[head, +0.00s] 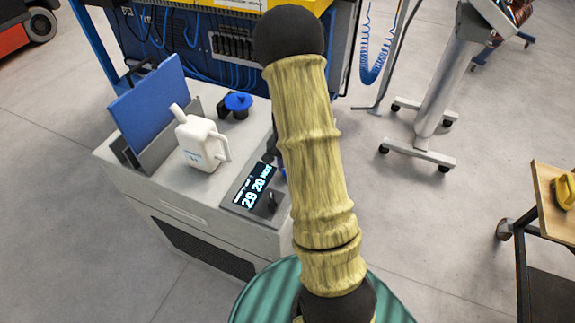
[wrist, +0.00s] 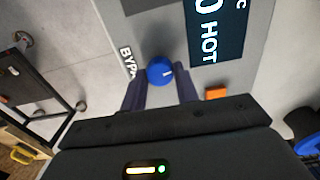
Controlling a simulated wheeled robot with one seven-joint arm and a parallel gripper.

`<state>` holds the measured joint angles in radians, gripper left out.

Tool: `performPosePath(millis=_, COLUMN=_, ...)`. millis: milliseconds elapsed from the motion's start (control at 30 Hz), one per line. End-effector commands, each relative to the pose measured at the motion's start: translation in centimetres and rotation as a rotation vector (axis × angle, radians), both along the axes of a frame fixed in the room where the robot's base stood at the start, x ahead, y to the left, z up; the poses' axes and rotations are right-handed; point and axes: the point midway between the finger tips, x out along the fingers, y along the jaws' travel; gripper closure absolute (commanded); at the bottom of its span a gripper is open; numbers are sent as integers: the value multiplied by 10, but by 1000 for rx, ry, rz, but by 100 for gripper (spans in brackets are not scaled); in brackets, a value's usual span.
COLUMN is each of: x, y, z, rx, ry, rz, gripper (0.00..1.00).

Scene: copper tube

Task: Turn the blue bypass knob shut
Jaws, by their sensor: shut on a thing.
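The blue bypass knob (wrist: 159,70) is a small round knob with a short white mark on its face, on the grey panel (wrist: 155,25) in the wrist view. The mark lies to the right of the knob's centre. My gripper (wrist: 160,86) has one dark finger on each side of the knob and is shut on it. A partly covered label starting "BYP" is left of the knob. In the head view my arm hides the gripper and nearly all of the knob.
A lit display (head: 251,187) shows large figures beside the knob. An orange block (wrist: 215,93) is close to my right finger. A wheeled stand (head: 433,110) is at right.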

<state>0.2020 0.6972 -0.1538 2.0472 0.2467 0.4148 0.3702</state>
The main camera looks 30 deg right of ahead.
Motion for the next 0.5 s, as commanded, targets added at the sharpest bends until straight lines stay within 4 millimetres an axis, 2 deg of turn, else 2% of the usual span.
performPosePath(millis=200, x=0, y=0, z=1, rx=-1, ry=-1, rz=-131, gripper=92)
performPosePath(millis=500, x=0, y=0, z=0, rx=0, ry=-1, rz=-201, gripper=92)
